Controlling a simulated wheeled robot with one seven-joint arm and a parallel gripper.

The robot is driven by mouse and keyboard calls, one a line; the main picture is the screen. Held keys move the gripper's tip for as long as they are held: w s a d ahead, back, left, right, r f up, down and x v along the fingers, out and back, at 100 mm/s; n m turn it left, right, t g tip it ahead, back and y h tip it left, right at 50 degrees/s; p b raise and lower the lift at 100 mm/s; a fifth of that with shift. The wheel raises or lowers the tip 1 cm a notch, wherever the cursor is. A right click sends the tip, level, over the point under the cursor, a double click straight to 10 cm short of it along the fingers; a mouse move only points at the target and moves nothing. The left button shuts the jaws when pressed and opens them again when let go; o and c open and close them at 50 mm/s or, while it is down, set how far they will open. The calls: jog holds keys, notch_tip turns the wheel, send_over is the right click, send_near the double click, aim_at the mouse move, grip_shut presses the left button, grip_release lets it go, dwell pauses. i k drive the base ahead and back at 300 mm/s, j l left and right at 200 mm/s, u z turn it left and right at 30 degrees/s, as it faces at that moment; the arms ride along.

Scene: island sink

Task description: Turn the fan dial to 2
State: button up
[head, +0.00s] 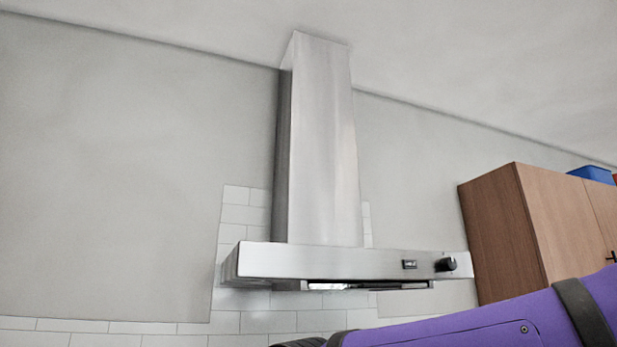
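The fan dial (446,264) is a round black knob near the right end of the front panel of a steel range hood (318,262). A small dark switch or display (409,264) sits on the panel just left of the dial. The dial's markings and its setting are too small to read. My purple arm crosses the lower right of the head view, below the hood. My gripper is not clearly in view. Nothing is seen touching the dial.
A wooden wall cabinet (492,235) stands close to the right of the hood, with a blue object (592,174) on top. White tiles (265,321) cover the wall below and behind the hood. The space in front of the panel looks clear.

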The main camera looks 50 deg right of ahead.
aim_at(447, 264)
jog(key=z, duration=2.1)
